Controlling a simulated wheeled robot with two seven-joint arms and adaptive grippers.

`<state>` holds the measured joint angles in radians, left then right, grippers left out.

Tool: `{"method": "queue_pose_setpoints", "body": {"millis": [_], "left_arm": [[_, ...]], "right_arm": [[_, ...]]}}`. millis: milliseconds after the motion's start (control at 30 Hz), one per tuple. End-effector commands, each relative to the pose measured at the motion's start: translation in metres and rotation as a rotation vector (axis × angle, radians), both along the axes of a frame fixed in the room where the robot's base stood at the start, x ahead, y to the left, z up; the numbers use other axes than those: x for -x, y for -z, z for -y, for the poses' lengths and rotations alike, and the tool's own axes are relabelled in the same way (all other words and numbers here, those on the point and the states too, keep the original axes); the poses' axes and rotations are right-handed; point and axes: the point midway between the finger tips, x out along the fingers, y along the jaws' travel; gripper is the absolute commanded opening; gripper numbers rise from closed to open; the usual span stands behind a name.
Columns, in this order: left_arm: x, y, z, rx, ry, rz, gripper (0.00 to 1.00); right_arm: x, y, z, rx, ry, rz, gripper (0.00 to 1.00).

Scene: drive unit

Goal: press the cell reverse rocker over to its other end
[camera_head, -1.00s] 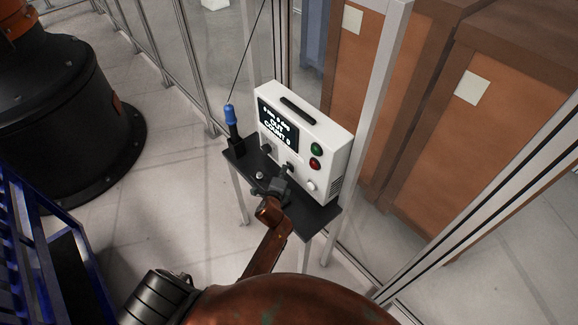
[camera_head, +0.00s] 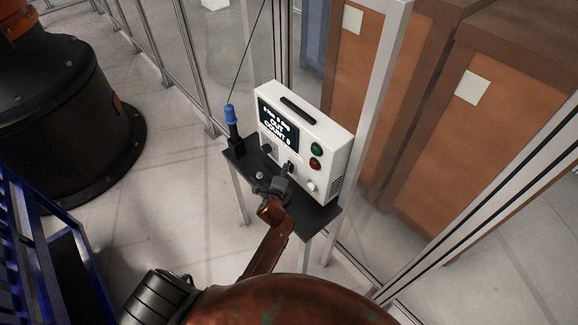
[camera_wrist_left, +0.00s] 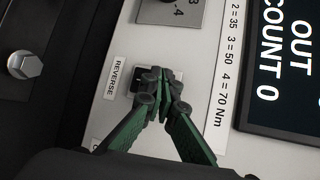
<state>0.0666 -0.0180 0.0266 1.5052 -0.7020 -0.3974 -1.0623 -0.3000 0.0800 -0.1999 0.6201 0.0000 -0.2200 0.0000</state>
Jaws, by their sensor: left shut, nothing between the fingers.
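The white drive unit (camera_head: 322,150) stands on a small dark shelf. In the left wrist view, the REVERSE label (camera_wrist_left: 118,77) is on its white face, with the dark reverse rocker (camera_wrist_left: 137,76) beside it. My left gripper (camera_wrist_left: 160,82) is shut and empty, its fingertips at the rocker and hiding part of it. I cannot tell whether they touch it or which end is down. In the head view my left gripper (camera_head: 284,178) is in front of the unit's lower face. My right gripper is not in view.
The unit has a screen (camera_head: 278,126) reading OUT COUNT 0, a green button (camera_head: 317,148) and a red button (camera_head: 314,163). A blue-topped tool (camera_head: 231,118) stands at the shelf's left end. A metal post and clear panels stand close behind.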

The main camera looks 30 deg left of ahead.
Motion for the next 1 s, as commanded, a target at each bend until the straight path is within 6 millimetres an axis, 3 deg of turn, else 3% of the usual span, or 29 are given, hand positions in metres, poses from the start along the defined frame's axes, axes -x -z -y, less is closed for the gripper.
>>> {"method": "queue_pose_setpoints", "body": {"millis": [1000], "left_arm": [[0.019, 0.004, -0.008, -0.001, -0.001, -0.002, 0.00]], "right_arm": [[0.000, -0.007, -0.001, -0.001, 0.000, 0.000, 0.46]]}}
